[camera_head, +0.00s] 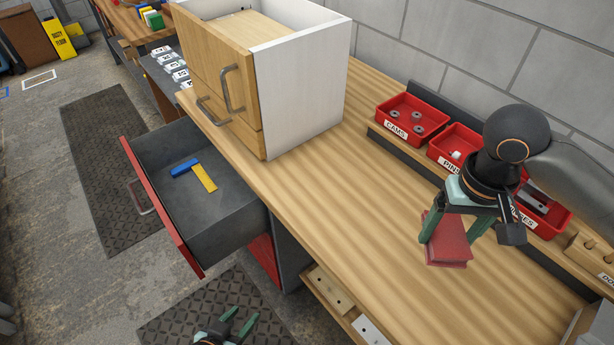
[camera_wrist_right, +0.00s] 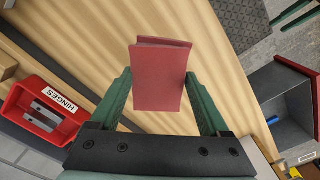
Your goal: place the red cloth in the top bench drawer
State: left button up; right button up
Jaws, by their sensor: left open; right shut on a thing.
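The red cloth (camera_head: 447,248), a folded block, is between the fingers of my right gripper (camera_head: 455,228), over the right part of the bench top. In the right wrist view the cloth (camera_wrist_right: 162,78) stands between the two green fingers; whether it touches the bench I cannot tell. The top bench drawer (camera_head: 226,206), grey with a red front, is pulled out at the left of the bench. A blue piece (camera_head: 184,167) and a yellow piece (camera_head: 203,178) lie in it. My left gripper (camera_head: 238,322) is open and empty, low over the floor mat, in front of the bench.
A wooden cabinet (camera_head: 298,95) with white sides stands on the bench behind the drawer. Red bins of cams (camera_head: 398,132), pins and hinges (camera_wrist_right: 30,128) line the back. The bench top (camera_head: 340,190) between cabinet and cloth is clear.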

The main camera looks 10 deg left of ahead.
aim_at(201, 209)
jog(key=j+u, duration=0.6)
jog(key=u, duration=0.2)
jog(key=i+j, duration=0.5)
jog(key=j, duration=0.15)
jog(key=i+j+z, duration=0.6)
jog(key=i, duration=0.05)
